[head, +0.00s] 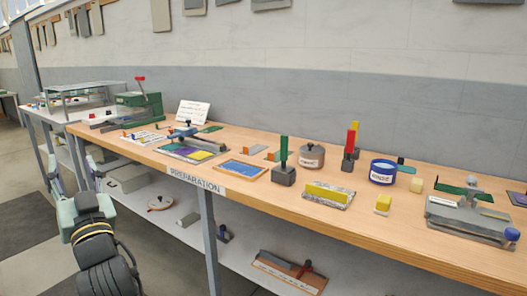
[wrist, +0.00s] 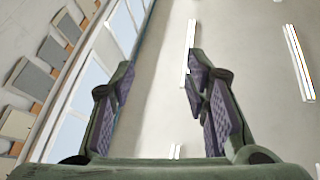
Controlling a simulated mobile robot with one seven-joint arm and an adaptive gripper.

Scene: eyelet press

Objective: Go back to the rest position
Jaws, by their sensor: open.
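My gripper (wrist: 155,78) is open and empty in the wrist view. Its two padded fingers stand well apart. In the head view, my arm is folded at the lower left, in front of the wooden workbench (head: 262,205). It is apart from the things on the bench top.
The bench carries a green press (head: 141,101), a blue tin (head: 382,172), a grey tin (head: 311,156), a dark block with a green handle (head: 284,172) and a grey hand press (head: 468,216). A shelf (head: 240,250) below holds several items. Floor (head: 30,226) at the left is clear.

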